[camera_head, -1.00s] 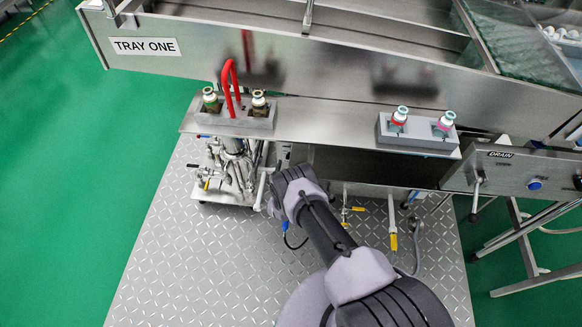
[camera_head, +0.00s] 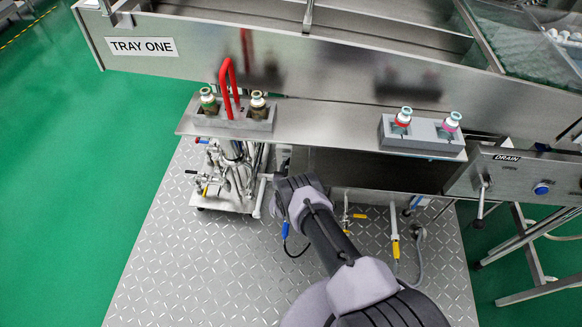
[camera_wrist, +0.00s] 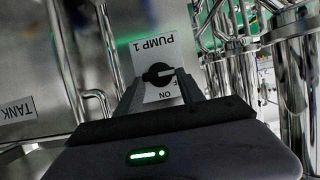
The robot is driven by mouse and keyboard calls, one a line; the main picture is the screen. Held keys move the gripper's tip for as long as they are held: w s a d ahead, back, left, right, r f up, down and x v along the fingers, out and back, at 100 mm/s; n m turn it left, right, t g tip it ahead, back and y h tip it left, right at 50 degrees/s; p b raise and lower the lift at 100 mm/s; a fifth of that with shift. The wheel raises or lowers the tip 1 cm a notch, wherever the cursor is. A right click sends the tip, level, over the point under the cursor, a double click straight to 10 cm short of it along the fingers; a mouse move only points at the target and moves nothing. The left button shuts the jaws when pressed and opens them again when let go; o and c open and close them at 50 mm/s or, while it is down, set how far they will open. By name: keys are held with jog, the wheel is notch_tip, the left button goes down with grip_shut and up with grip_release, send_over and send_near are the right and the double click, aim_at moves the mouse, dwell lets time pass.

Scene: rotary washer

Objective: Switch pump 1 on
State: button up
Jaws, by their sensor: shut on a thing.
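The pump 1 switch is a black rotary knob (camera_wrist: 158,73) on a white label (camera_wrist: 163,58) in the wrist view. The label reads "PUMP 1" and "ON", upside down. The knob's bar lies roughly crosswise, with a pale mark towards the right. My gripper (camera_wrist: 162,80) is shut on the knob, one finger on each side. The fingers hide part of the label. In the head view my wrist goes in below the steel shelf (camera_head: 318,122), and the fingertips and knob are hidden there.
Steel pipes (camera_wrist: 295,70) stand close to the right of my gripper in the wrist view. A panel marked "TANK" (camera_wrist: 15,110) is at left. In the head view, piping (camera_head: 232,172) stands left of my wrist and yellow-handled valves (camera_head: 395,248) right.

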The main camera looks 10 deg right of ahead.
jog(key=shift+s+d+f+m+t+y, duration=0.1)
jog(key=shift+d+f+m+t+y, duration=0.2)
jog(key=shift+m+y, duration=0.65)
jog(key=shift+s+d+r+m+t+y, duration=0.1)
jog(key=shift+m+t+y, duration=0.35)
jog(key=shift+m, duration=1)
jog(key=shift+s+d+f+m+t+y, duration=0.1)
jog(key=shift+d+f+m+t+y, duration=0.2)
jog(key=shift+m+y, duration=0.65)
jog(key=shift+a+r+m+h, duration=0.1)
jog(key=shift+m+h, duration=0.15)
jog(key=shift+m, duration=0.1)
jog(key=o, duration=1.4)
jog(key=shift+c, duration=0.2)
jog(key=shift+r, duration=0.1)
